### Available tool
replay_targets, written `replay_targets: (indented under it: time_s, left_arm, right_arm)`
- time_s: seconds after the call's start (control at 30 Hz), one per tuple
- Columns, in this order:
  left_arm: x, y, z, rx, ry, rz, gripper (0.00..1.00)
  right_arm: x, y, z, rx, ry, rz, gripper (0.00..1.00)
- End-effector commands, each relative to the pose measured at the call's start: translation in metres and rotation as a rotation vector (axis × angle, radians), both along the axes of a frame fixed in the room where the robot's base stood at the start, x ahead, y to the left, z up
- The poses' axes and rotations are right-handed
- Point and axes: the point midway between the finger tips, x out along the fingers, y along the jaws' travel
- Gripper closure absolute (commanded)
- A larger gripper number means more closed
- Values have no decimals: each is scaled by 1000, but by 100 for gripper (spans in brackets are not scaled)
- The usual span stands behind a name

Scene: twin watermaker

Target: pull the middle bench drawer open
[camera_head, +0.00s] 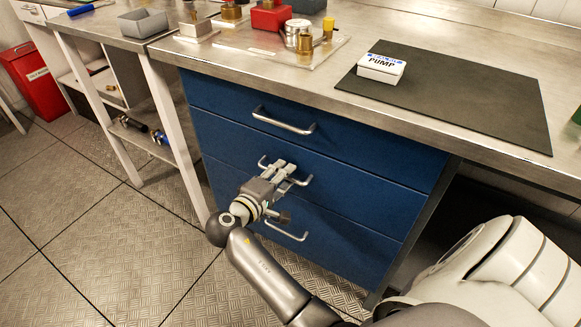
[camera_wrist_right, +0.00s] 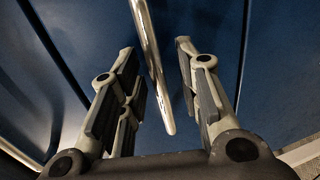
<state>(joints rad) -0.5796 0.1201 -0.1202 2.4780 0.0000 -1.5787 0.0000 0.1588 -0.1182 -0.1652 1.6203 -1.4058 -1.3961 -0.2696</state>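The blue bench has three stacked drawers, all flush with its front. The middle drawer (camera_head: 350,189) has a metal bar handle (camera_head: 304,182). My right gripper (camera_head: 287,169) is at this handle and hides its middle part. In the right wrist view my right gripper (camera_wrist_right: 155,75) is open. The handle (camera_wrist_right: 152,62) runs between its two fingers, with a visible gap on each side. I cannot tell how deep the bar sits between the fingertips. My left gripper is not in view.
The top drawer handle (camera_head: 284,121) is above my gripper and the bottom drawer handle (camera_head: 286,230) is below it. The bench top holds a dark mat (camera_head: 460,100) with a white PUMP box (camera_head: 381,68). The floor (camera_head: 110,250) left of my arm is clear.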

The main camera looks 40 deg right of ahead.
Motion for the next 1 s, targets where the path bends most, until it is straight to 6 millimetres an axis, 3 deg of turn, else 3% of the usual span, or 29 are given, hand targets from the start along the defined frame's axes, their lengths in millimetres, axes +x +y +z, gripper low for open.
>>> replay_targets:
  time_s: [0.43,0.7,1.0]
  left_arm:
    - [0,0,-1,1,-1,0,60]
    - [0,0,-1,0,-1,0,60]
    - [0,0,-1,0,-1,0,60]
  right_arm:
    - [-2,4,-1,0,1,0,69]
    - [-2,3,-1,0,1,0,100]
    - [-2,3,-2,0,1,-1,100]
